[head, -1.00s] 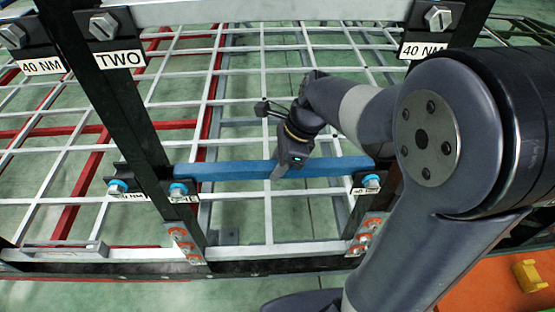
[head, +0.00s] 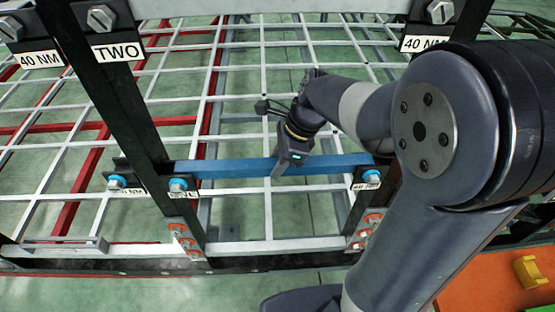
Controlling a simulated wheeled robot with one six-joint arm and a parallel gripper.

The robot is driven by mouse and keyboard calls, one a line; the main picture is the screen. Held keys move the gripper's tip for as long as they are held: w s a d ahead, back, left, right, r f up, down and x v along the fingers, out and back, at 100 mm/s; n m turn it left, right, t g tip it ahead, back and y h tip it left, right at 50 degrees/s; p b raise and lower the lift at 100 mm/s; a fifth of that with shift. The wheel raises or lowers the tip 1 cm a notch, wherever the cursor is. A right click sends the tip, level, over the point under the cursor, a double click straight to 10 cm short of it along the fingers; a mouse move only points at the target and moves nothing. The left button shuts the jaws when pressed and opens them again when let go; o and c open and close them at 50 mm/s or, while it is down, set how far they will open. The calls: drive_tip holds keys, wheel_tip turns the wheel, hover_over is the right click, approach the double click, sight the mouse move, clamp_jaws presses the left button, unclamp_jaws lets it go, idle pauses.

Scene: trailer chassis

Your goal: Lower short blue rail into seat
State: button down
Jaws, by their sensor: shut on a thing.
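The short blue rail (head: 230,168) lies level between two black uprights, the left upright (head: 121,112) and one at the right partly hidden by my arm. My gripper (head: 283,168) is shut on the rail near its middle, from above. The rail's left end is at the blue-ringed bolt (head: 178,186) on the left upright. Its right end is by another blue-ringed bolt (head: 371,178). I cannot tell whether the rail touches its seats.
A white grid frame (head: 240,75) with red bars extends behind the rail. A white crossbar (head: 270,8) runs above between the uprights. A black lower beam (head: 270,263) crosses in front. An orange surface with a yellow block (head: 530,272) is at lower right.

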drive_tip(key=c, duration=0.9)
unclamp_jaws()
drive_tip(key=shift+c, duration=0.2)
drive_tip(key=v, duration=1)
drive_tip(key=shift+d+r+b, duration=0.2)
drive_tip(key=shift+r+b, duration=0.15)
drive_tip(key=shift+b, duration=0.05)
drive_tip(key=x, duration=1)
drive_tip(key=shift+a+f+p, duration=0.2)
drive_tip(key=shift+f+p, duration=0.1)
drive_tip(key=shift+p, duration=0.1)
drive_tip(key=shift+r, duration=0.2)
